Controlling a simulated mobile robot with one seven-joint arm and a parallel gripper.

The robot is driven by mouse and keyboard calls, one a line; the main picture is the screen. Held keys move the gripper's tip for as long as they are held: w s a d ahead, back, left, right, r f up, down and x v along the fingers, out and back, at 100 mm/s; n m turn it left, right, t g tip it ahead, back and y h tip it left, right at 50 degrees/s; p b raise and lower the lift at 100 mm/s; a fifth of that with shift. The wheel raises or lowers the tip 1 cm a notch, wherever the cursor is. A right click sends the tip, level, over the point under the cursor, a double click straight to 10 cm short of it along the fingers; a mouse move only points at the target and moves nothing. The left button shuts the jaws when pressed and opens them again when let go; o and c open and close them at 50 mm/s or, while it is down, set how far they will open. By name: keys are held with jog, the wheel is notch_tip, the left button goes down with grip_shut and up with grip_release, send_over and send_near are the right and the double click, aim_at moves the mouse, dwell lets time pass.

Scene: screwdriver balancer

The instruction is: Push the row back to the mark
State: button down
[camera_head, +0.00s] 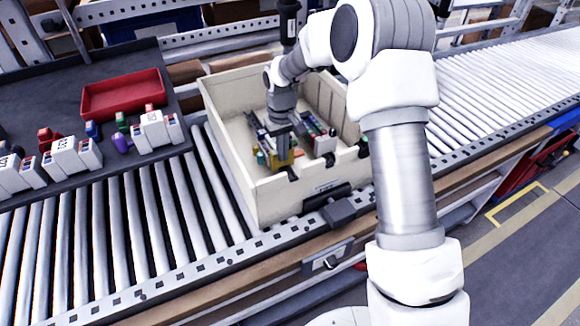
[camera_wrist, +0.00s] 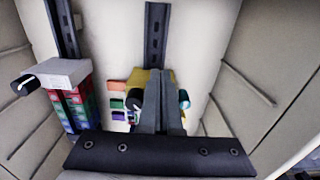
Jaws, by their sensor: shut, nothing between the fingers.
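My gripper (camera_head: 281,146) is inside a beige bin, pointing down and shut with nothing between its fingers. It also shows in the wrist view (camera_wrist: 161,82), in front of a yellow block (camera_wrist: 141,76). I cannot tell whether the fingers touch it. Small orange, green, purple and blue pieces (camera_wrist: 117,101) show beside the fingers, partly hidden. A second row of red, green and blue pieces (camera_wrist: 76,108) stands at left with a pale grey block (camera_wrist: 62,73) at its end. That row also shows in the head view (camera_head: 312,131). I cannot make out the mark.
The bin (camera_head: 232,120) has high walls close around my gripper and stands on a roller conveyor (camera_head: 130,225). Dark slotted rails (camera_wrist: 155,40) run along its floor. A red tray (camera_head: 122,96) and several white boxes (camera_head: 72,160) sit on a dark surface at left.

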notch_tip(320, 180, up, 12)
jog(key=p, duration=0.7)
jog(key=shift+s+d+f+p, duration=0.15)
jog(key=shift+s+f+p, duration=0.05)
jog(key=shift+s+p, duration=0.2)
jog(key=shift+r, duration=0.1)
jog(key=s+d+r+m+t, duration=0.1)
jog(key=s+d+r, duration=0.2)
jog(key=s+r, duration=0.4)
jog(key=s+d+r+m+t, duration=0.15)
jog(key=s+d+r, duration=0.25)
jog(key=r, duration=0.5)
jog(key=s+d+r+m+t, duration=0.1)
jog(key=s+d, duration=0.1)
jog(key=s, duration=0.7)
jog(key=s+d+r+m+t, duration=0.1)
jog(key=s+d+r+t, duration=0.1)
jog(key=s, duration=0.7)
jog(key=shift+s+d+r, duration=0.2)
jog(key=shift+d+r, duration=0.05)
jog(key=shift+d, duration=0.15)
